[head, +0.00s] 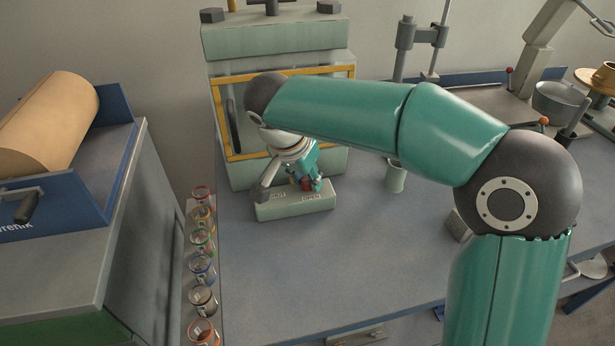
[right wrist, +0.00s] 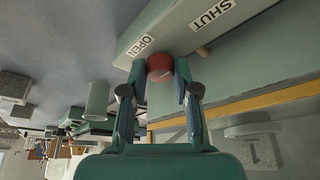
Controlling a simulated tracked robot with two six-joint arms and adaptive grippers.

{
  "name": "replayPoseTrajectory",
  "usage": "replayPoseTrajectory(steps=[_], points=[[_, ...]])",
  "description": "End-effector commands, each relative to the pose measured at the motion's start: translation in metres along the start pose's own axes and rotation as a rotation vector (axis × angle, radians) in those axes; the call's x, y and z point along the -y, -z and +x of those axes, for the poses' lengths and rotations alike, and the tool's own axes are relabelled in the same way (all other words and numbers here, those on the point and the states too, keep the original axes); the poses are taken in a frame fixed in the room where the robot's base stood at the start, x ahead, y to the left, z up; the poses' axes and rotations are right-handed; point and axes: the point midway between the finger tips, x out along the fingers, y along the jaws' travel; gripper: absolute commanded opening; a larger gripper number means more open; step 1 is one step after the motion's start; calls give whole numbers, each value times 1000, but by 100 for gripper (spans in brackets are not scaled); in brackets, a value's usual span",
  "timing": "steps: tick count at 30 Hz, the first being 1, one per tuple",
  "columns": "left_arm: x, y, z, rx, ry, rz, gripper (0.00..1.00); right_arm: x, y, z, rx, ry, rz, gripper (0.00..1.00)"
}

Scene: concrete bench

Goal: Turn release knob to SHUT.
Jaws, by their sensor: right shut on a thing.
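The release knob (right wrist: 160,67) is red and round with a pale mark on its face. It sits on a pale green control block between the labels OPEN (right wrist: 141,45) and SHUT (right wrist: 211,12). My right gripper (right wrist: 166,72) is shut on the knob, one finger on each side. In the head view the red knob (head: 306,184) is partly hidden by the right gripper (head: 307,181), above the pale green block (head: 296,206). The OPEN label shows there; the SHUT label is partly covered. I cannot tell exactly where the mark points. My left gripper is not in view.
A green press-like cabinet (head: 277,40) with a yellow-framed window stands behind the block. Several small jars (head: 203,241) line the bench's left edge. A pale green cup (head: 395,178) stands right of the block. The bench front middle is clear.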

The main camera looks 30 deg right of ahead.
Motion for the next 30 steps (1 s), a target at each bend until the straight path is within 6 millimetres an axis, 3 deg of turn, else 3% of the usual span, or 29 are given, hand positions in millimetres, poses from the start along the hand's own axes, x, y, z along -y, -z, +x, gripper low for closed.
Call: replayPoseTrajectory(steps=[11,12,15,25,30], points=[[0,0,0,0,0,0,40,0,0,0,1,0,4,0],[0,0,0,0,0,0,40,0,0,0,1,1,4,36],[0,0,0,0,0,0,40,0,0,0,1,0,3,53],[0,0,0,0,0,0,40,0,0,-1,0,0,3,54],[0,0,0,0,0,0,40,1,0,-14,0,3,3,54]])
